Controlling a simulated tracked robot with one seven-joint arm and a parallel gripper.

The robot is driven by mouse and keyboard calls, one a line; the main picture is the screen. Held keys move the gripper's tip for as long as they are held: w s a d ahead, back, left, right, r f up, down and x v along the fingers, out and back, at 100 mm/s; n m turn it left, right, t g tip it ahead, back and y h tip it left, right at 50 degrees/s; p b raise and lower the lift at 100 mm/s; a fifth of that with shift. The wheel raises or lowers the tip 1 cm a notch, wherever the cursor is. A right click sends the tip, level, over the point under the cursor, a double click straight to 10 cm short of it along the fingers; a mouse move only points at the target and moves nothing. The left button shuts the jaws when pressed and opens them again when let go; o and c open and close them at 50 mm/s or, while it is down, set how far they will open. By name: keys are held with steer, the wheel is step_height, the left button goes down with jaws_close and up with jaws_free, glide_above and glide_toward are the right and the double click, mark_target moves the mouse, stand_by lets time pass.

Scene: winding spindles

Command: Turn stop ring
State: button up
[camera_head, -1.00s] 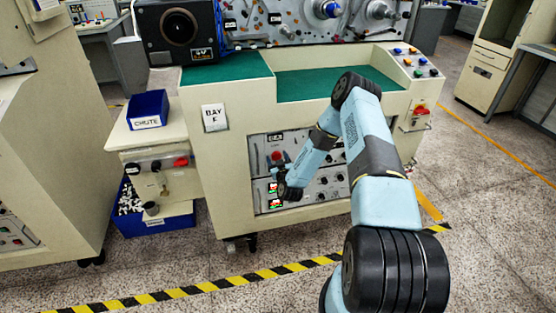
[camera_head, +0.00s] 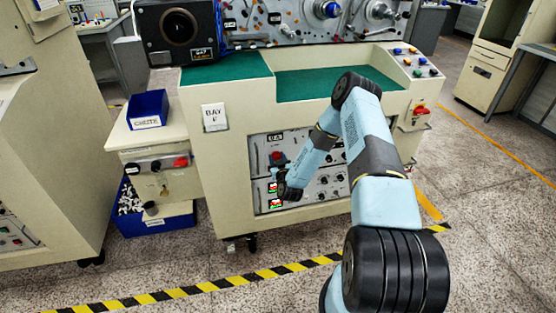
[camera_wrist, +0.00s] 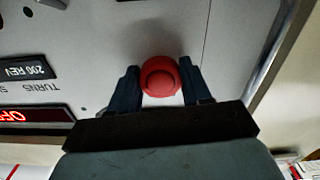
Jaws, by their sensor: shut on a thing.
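The stop ring is a round red knob (camera_wrist: 160,75) on the pale panel in the wrist view. It also shows as a small red spot in the head view (camera_head: 277,156), just above my gripper (camera_head: 281,173). In the wrist view, the two dark fingers of my gripper (camera_wrist: 160,82) stand on either side of the red knob, shut on it. Any mark on the ring that shows its turn cannot be made out.
A "200 REV" label (camera_wrist: 28,70) and a red-lit display (camera_wrist: 30,117) sit left of the knob in the wrist view. The control panel (camera_head: 325,187) has several small knobs. A blue chute bin (camera_head: 149,110) stands left. Striped floor tape (camera_head: 200,288) runs in front.

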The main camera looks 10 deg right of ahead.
steer(key=m, duration=0.5)
steer(key=shift+m, duration=0.4)
steer(key=m, duration=0.5)
steer(key=shift+m, duration=0.3)
steer(key=o, duration=1.1)
steer(key=shift+c, duration=0.2)
steer(key=shift+a, duration=0.1)
steer(key=s, duration=1.3)
steer(key=shift+s, duration=0.4)
steer(key=shift+f, duration=0.1)
